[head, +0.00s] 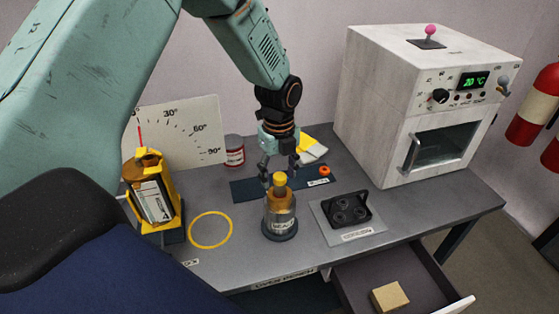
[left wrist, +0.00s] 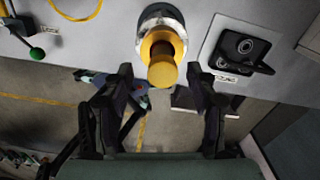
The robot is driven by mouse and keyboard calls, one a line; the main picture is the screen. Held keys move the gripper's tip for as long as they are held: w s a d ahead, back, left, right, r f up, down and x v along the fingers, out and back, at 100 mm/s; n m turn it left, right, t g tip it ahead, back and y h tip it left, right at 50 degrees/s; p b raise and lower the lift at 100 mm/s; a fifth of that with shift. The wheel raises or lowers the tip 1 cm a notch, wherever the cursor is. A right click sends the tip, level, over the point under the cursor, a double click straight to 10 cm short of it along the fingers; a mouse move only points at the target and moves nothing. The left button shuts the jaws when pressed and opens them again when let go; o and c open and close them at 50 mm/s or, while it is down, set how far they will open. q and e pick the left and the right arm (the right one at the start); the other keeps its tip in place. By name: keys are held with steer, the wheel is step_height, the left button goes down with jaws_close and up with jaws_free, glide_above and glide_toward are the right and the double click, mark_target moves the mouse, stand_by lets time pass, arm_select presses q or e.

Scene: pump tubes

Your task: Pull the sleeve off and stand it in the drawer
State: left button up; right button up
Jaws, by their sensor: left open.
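An upright pump tube unit (head: 281,222) stands on the bench on a dark round base. It has a labelled metallic lower body, an amber upper part (head: 280,199) and a yellow top (head: 280,179). I cannot tell for sure which part is the sleeve. My left gripper (head: 279,170) is open, with its fingers just above and around the yellow top. In the left wrist view the yellow top (left wrist: 162,72) lies between the open fingertips. The drawer (head: 357,280) is pulled out under the bench, with a small tan block (head: 389,297) in it. My right gripper is not in view.
A yellow-framed device (head: 153,200) stands at left before an angle board (head: 195,120). A yellow ring (head: 210,247) lies flat on the bench. A black holder with round wells (head: 346,207) is right of the unit. A white oven (head: 375,95) stands behind right.

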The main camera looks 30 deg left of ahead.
arm_select(q)
step_height(320, 180, down, 2)
steer(key=shift+w+f, duration=0.1)
steer(key=shift+w, duration=0.05)
steer(key=shift+d+f, duration=0.15)
steer(key=shift+f, duration=0.05)
steer(key=shift+c, duration=0.2)
